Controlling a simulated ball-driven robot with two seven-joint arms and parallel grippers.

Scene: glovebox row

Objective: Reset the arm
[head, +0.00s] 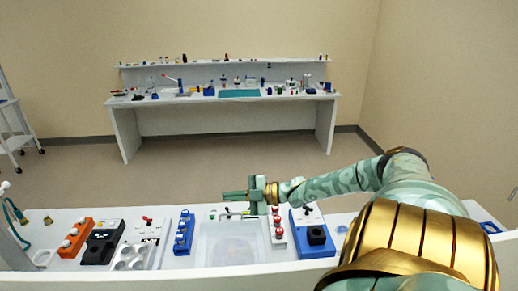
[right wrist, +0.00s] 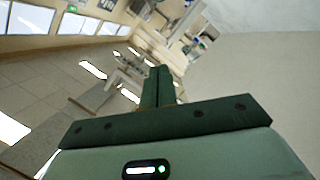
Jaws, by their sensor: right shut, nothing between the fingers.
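My right arm (head: 340,182) comes in from the right in the head view, green with gold joints, and reaches left over the near bench. My right gripper (head: 234,195) points left above the back of the white basin. Its green fingers are together with nothing between them. The right wrist view also shows the closed fingers (right wrist: 158,87) against the tilted room. My left gripper is not in the head view.
The near bench holds an orange block (head: 76,237), a black device (head: 103,242), a blue strip (head: 184,232), a white basin (head: 230,244) and a blue device (head: 314,235). A far bench (head: 220,110) with many small items stands at the back wall. Open floor lies between.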

